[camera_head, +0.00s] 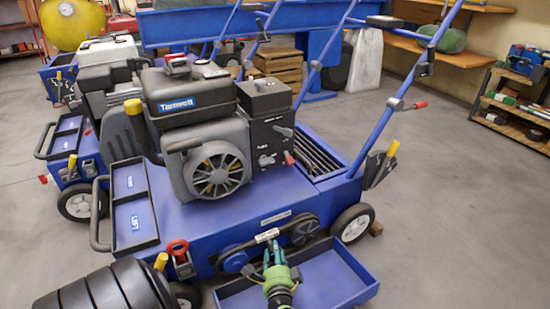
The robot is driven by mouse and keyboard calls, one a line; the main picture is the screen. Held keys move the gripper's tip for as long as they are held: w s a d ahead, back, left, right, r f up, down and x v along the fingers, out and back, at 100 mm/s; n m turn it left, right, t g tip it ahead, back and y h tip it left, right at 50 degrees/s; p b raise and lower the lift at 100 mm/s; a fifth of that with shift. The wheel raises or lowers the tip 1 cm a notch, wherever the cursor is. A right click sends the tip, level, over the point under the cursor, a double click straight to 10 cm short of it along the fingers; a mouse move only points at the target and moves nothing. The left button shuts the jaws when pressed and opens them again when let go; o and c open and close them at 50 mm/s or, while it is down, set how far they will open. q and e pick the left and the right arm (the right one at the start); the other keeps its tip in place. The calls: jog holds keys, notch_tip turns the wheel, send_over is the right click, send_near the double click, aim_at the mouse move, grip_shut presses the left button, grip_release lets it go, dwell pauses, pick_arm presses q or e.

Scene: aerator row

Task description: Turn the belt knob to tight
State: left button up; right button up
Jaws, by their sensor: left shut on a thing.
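A blue aerator (190,215) with a grey and black engine fills the middle of the head view. Low on its near side is a belt drive with a dark pulley (305,230) and a blue pulley (235,262). My left gripper (274,254), green and dark, reaches up from the bottom edge to just below this label. Its fingers are shut at the belt knob, which they mostly hide; I cannot read its setting. My right gripper is not in view.
An open blue tray (340,275) juts out to the right of my gripper. A red-handled part (178,250) and a black ribbed cylinder (105,290) lie to the left. Blue handlebars (400,100) rise behind. Grey floor is free at right.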

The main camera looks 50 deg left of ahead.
pick_arm(q)
jog(key=shift+w+d+r, duration=0.1)
jog(key=shift+w+d, duration=0.1)
jog(key=shift+w, duration=0.05)
jog(key=o, duration=1.1)
jog(key=shift+s+a, duration=0.15)
